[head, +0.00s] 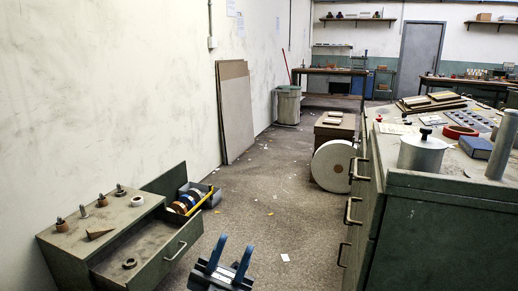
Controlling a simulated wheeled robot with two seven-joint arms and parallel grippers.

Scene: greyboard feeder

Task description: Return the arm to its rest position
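My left gripper (233,252) shows at the bottom middle of the head view, with two blue fingers pointing up and away. The fingers are apart, and nothing is seen between them. The gripper appears just right of the open drawer front of the green cabinet (60,262); I cannot tell how far apart they are in depth. The rest of the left arm is below the picture. My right gripper is not in view.
The cabinet's drawer (165,262) stands open, with a ring (129,263) inside. A green feeder console (440,225) with protruding handles fills the right side. A large white roll (331,166) stands beyond. Boards (235,112) lean on the left wall. The middle floor (262,205) is mostly clear.

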